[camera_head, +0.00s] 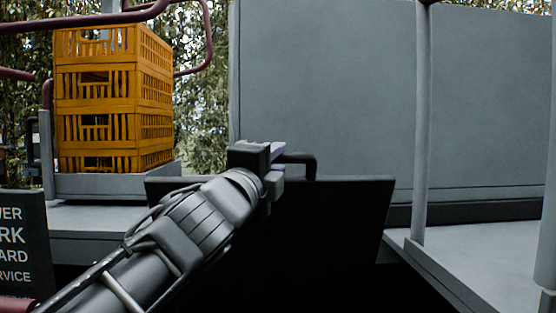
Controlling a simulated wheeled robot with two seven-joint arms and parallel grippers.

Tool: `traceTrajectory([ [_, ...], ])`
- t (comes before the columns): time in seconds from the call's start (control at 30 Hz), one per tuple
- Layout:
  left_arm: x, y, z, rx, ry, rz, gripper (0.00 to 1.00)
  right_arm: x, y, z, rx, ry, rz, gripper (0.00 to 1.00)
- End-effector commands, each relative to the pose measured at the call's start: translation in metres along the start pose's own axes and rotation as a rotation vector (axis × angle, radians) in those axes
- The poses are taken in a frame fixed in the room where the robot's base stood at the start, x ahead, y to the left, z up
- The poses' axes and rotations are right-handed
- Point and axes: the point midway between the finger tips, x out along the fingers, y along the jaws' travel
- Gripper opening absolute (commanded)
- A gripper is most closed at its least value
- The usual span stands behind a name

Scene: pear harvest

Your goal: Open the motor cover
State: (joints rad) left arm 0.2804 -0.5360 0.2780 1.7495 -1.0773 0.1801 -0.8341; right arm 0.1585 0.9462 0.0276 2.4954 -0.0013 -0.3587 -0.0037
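The motor cover (335,225) is a dark, flat panel in the lower middle of the head view, with a black handle (308,165) standing up from its top edge. My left arm comes in from the lower left and crosses in front of the cover. My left gripper (277,168) is at the left end of the handle, with its fingers closed around the bar; the contact itself is partly hidden. The arm hides the cover's lower left part. My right gripper is not in view.
A stack of orange crates (112,100) stands on a grey platform at the left. A large grey panel (330,90) fills the back. A grey post (422,130) and a pale deck (490,255) are at the right. A dark sign (20,245) is at the lower left.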

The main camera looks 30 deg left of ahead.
Motion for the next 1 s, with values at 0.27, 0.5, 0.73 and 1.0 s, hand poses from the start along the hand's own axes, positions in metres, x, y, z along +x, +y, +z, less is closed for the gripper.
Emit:
traceTrajectory([
  [0.27,-0.046,0.001,0.001,-0.001,-0.001,0.001,0.27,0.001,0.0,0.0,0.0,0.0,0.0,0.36],
  [0.5,-0.06,0.002,0.001,0.0,-0.002,0.004,0.27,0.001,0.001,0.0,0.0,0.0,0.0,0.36],
  [0.73,-0.059,0.002,0.001,0.0,-0.002,0.004,0.27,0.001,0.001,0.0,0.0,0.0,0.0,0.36],
  [1.0,-0.059,0.002,0.001,0.0,-0.002,0.003,0.27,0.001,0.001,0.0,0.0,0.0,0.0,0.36],
])
